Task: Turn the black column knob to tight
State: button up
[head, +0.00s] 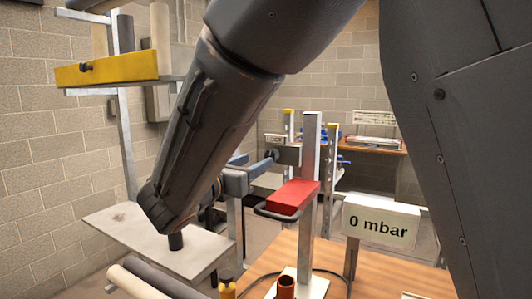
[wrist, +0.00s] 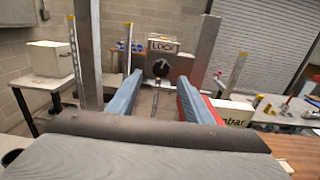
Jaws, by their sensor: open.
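The black column knob (wrist: 160,68) is on a grey block on a metal column, under a label reading "LOCK" (wrist: 163,45). It shows ahead, between the blue fingers of my gripper (wrist: 159,82), with a gap on each side. In the head view the knob (head: 272,155) is small and dark, at the left of the bracket, close to the fingertips of my gripper (head: 257,163). My gripper is open and empty. Whether a fingertip touches the knob is not clear. The knob's pointer direction is too small to read.
A red block (head: 293,197) with a black handle on an upright post stands close to the right of my gripper. A "0 mbar" sign (head: 380,220) stands on the wooden table (head: 380,275) to the right. A light shelf (head: 185,250) is at left.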

aim_at(270, 155)
jog(key=p+x, duration=0.2)
jog(key=x, duration=0.5)
jog(key=shift+s+d+r+p, duration=0.15)
jog(key=shift+p, duration=0.15)
jog(key=shift+w+d, duration=0.2)
jog(key=shift+w, duration=0.25)
jog(key=c, duration=1.1)
